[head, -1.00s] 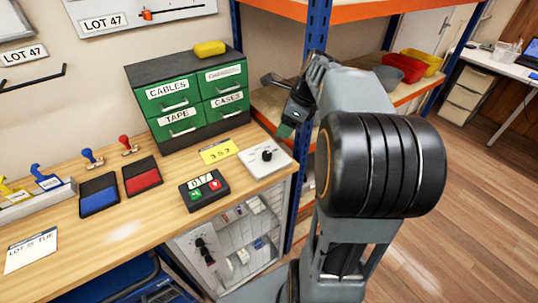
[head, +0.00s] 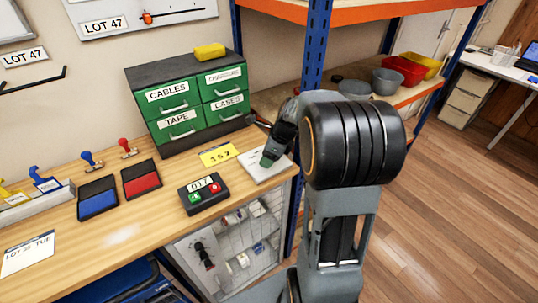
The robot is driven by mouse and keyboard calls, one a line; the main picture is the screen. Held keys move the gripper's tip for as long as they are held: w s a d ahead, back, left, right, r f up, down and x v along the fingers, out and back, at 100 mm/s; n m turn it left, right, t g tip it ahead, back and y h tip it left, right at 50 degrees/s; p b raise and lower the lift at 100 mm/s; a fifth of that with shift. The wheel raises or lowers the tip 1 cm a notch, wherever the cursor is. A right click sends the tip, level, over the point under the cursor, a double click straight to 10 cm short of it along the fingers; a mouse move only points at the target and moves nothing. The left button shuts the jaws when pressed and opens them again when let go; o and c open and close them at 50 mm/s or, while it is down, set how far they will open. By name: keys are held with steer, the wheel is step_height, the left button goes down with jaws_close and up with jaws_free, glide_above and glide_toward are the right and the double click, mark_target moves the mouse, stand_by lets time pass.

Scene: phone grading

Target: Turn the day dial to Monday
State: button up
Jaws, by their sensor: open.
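A white plate (head: 258,176) lies at the right end of the wooden bench. The black knob on it, seen a second ago, is now hidden behind my gripper. My gripper (head: 268,160) points down over the plate, with its green-tipped fingers at or just above where the knob sits. I cannot tell whether the fingers touch the knob. The gripper is open. Any day markings on the plate are too small or hidden to read.
A black counter box (head: 204,193) with green and red buttons stands left of the plate. A yellow card (head: 218,155) lies behind it. Green drawers (head: 176,107) stand at the back. A blue shelf post (head: 313,60) rises close behind my arm. Ink pads (head: 97,203) lie further left.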

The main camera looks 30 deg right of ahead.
steer(key=c, duration=0.9)
